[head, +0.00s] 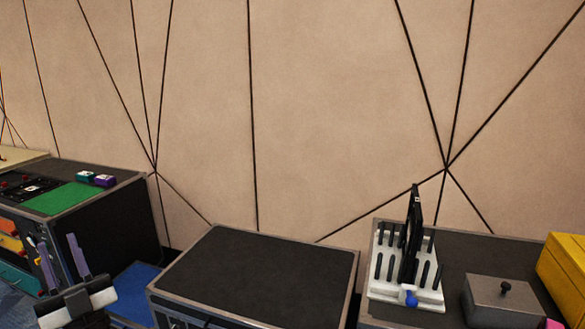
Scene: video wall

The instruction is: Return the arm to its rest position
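My gripper (57,240) is at the lower left of the head view, with its two purple-grey fingers pointing up. The fingers stand apart with nothing between them, so it is open and empty. It is in front of the left cabinet (110,212) and beside a blue surface (137,279). Most of my arm is outside the picture.
A bare black-topped cabinet (262,263) stands in the middle. On the right cabinet are a white pegged rack (430,297) holding an upright black panel, a grey lidded box (500,304) and a yellow box (567,262). A green mat (62,198) lies on the left cabinet.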

